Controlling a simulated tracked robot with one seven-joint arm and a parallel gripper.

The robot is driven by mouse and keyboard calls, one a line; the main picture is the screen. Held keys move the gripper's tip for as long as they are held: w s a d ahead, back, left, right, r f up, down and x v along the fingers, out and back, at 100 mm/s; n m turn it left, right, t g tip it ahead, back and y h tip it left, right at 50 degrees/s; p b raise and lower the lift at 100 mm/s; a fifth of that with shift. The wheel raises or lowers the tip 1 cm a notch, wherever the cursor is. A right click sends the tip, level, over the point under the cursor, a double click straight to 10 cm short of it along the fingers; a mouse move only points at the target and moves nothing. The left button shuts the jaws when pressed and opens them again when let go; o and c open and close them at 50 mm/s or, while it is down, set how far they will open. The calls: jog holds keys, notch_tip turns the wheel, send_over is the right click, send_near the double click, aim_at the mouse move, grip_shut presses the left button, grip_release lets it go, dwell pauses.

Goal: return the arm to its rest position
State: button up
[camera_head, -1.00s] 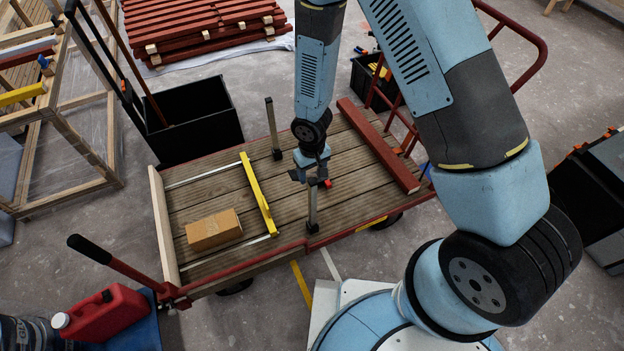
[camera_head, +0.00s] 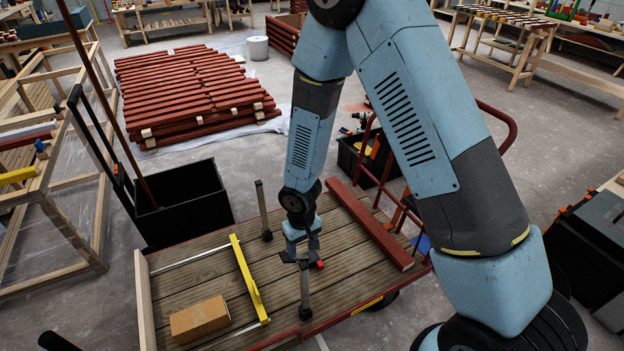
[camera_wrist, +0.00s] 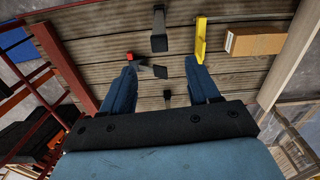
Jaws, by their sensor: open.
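My gripper (camera_head: 303,258) points down over the plank deck of a red-framed cart (camera_head: 225,262). In the wrist view its two blue fingers (camera_wrist: 160,68) are spread apart with nothing gripped between them. A small dark piece with a red end (camera_wrist: 130,57) shows near the left fingertip; I cannot tell if they touch. My arm is still reached out over the cart, bent at the elbow.
The deck carries a red batten (camera_head: 368,225) to the right, a yellow bar (camera_head: 246,276) and a cardboard box (camera_head: 200,319) to the left. A black bin (camera_head: 183,205) stands behind the cart. Stacked red battens (camera_head: 190,90) lie farther back. Open floor shows at the upper right.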

jog(key=w+d+r+m+t, duration=0.1)
jog(key=w+d+r, duration=0.1)
jog(key=d+r, duration=0.6)
jog(key=w+d+r+m+t, duration=0.1)
jog(key=w+d+r+m, duration=0.15)
jog(key=r, duration=0.85)
jog(key=w+d+r+t, duration=0.1)
jog(key=w+d+r, duration=0.1)
jog(key=d+r, duration=0.6)
jog(key=s+d+r+m+t, duration=0.1)
jog(key=s+d+r+m, duration=0.1)
jog(key=s+d+r, duration=0.4)
jog(key=s+d+r+m+t, duration=0.1)
jog(key=s+d+r, duration=0.5)
jog(key=s+r, duration=0.5)
notch_tip(320, 180, up, 2)
jog(key=shift+s+d+r+m+t, duration=0.15)
jog(key=shift+s+r+m+t, duration=0.1)
jog(key=shift+m+t, duration=0.1)
